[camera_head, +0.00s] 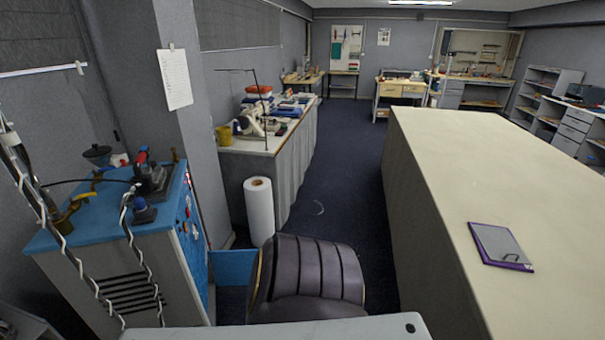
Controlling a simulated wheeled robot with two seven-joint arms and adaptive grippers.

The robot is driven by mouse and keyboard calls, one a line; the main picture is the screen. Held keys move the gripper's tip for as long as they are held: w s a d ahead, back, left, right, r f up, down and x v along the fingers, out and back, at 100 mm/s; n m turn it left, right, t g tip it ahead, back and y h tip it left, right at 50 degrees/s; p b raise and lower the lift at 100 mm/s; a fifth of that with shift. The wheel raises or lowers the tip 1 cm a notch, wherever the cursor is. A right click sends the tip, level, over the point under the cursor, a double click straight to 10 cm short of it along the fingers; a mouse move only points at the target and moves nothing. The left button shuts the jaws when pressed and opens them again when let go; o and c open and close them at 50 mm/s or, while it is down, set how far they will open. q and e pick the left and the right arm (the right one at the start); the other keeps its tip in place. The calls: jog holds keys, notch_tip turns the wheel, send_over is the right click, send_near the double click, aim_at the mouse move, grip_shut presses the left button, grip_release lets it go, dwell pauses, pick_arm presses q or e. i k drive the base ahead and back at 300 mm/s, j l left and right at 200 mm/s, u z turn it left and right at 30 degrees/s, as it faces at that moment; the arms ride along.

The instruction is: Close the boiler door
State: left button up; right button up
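The boiler (110,265) stands at the left, a cabinet with a blue top, a grey side with vent slots and a blue front with small controls. A flat blue panel (233,267) sticks out to the right from the lower part of the boiler's front. It looks like the boiler door standing open, at a wide angle to the front. Its right end is hidden behind a dark chair, and its hinge is not clear. Neither of my grippers is in view.
The dark ribbed chair (308,270) stands right beside the blue panel. A white roll (259,210) stands behind it. A long cloth table (480,170) fills the right side. An iron (152,180) and cables sit on the boiler. Dark floor (340,175) is clear beyond the chair.

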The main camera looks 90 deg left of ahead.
aim_at(232, 267)
jog(key=u, duration=2.5)
jog(key=i, duration=2.75)
